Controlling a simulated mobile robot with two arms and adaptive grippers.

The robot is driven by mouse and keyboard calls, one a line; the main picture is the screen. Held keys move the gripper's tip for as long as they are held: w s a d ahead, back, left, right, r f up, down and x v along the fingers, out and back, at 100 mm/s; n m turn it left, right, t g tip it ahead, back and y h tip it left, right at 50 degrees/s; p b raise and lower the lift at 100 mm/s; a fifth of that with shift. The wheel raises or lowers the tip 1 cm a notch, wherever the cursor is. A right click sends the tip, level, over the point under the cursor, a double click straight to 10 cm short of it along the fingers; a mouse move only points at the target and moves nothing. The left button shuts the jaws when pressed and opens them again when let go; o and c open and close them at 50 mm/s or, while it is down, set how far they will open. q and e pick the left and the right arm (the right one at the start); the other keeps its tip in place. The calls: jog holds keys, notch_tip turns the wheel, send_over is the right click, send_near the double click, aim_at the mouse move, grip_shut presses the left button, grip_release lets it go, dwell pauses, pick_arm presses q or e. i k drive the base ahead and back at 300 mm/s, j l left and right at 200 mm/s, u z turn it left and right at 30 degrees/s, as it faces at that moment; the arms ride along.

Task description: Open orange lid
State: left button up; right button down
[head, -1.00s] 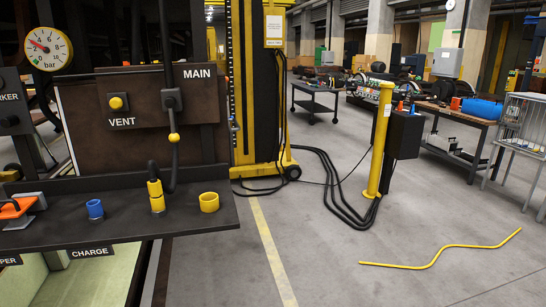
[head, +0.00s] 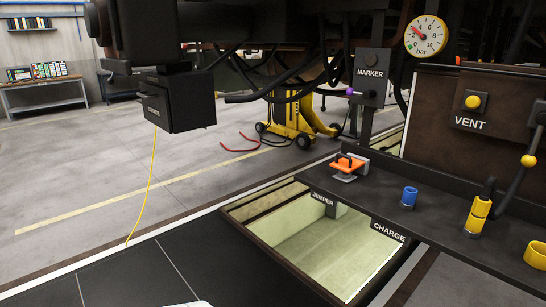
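The orange lid (head: 349,162) is a small piece with a grey metal plate under and behind it, on the left end of the dark shelf (head: 420,208). It looks lowered, but whether it is fully shut is too small to tell. Neither of my grippers is in view.
A blue cap (head: 409,196), a yellow coupling (head: 478,215) and a yellow ring (head: 537,255) stand along the shelf. Below it is an open pale-green bin (head: 320,250). A black box (head: 178,102) hangs at upper left, trailing a yellow cord. Grey floor at left is mostly clear.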

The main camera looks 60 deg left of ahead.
aim_at(347, 164)
jog(key=j+u, duration=0.1)
jog(key=u, duration=1.35)
jog(key=i+j+z, duration=0.2)
jog(key=i+j, duration=0.15)
